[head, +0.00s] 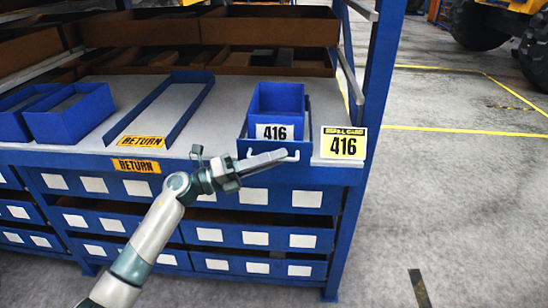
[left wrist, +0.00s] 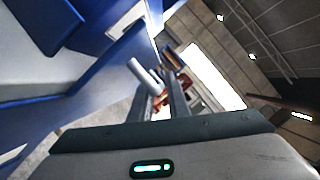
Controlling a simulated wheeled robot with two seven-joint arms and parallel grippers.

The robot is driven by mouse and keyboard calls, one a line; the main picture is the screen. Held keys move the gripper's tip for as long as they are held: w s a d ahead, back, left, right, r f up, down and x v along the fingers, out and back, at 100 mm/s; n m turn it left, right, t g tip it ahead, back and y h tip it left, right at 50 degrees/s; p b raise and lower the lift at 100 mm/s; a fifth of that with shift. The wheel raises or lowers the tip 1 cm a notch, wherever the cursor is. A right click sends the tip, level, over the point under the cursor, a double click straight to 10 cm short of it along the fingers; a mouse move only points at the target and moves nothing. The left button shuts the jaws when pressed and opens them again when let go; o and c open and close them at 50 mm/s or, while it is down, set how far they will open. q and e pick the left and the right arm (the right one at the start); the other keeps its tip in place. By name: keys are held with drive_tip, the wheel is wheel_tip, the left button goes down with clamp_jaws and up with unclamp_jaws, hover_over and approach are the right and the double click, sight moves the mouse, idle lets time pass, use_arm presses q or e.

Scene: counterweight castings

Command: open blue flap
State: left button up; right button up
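The blue flap (head: 303,147) is the low front panel of the slot marked 416, at the shelf's front edge, and looks upright. White handle ends show at its front; a white bar (left wrist: 146,78) shows by the fingertips in the left wrist view. My left gripper (head: 284,155) is in front of the flap and hides part of it. In the left wrist view its fingers (left wrist: 162,85) stand apart with a gap between them. I cannot tell whether they touch the handle. A blue bin (head: 277,101) labelled 416 sits behind the flap. My right gripper is not in view.
A yellow and white 416 sign (head: 343,143) stands right of the slot. A blue RETURN tray (head: 187,78) and blue bins (head: 72,116) are on the left of the shelf. A blue rack post (head: 374,85) rises at the right.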

use_arm(q)
clamp_jaws()
idle(1.4)
